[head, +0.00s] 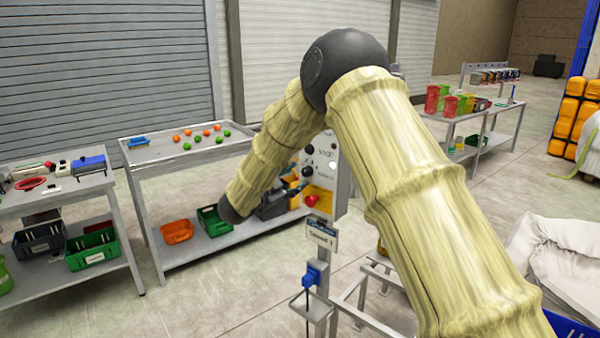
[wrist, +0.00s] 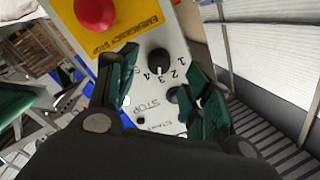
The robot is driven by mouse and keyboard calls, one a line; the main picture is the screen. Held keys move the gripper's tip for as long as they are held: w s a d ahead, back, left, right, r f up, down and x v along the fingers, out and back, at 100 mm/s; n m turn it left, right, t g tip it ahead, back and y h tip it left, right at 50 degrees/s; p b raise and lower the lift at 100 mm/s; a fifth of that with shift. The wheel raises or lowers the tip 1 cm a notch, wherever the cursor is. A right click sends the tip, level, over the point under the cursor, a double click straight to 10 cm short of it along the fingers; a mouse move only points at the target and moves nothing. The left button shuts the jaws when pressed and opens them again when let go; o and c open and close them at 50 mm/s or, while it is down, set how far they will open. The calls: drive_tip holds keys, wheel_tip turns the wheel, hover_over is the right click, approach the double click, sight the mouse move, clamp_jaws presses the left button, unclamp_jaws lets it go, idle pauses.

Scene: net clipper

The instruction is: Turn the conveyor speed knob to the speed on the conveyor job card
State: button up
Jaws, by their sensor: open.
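The speed knob (wrist: 158,61) is a round black knob on the grey control panel (head: 345,178), with a printed scale of digits beside it in the wrist view. Its pointer setting is too small to tell. The job card (head: 321,238) hangs below the panel and appears to read "Speed 3". My gripper (wrist: 160,64) is open, its two dark green fingers on either side of the knob in the picture. I cannot tell whether they touch it.
A red emergency stop button (wrist: 95,12) on a yellow plate (wrist: 128,25) sits close to the knob. START and STOP labels and a second black control (wrist: 174,95) are near the fingers. A table (head: 160,158) with orange and green balls stands behind.

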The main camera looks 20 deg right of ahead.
sight(304, 173)
drive_tip(key=shift+p+x, duration=0.35)
drive_tip(key=shift+x, duration=1.5)
drive_tip(key=c, duration=1)
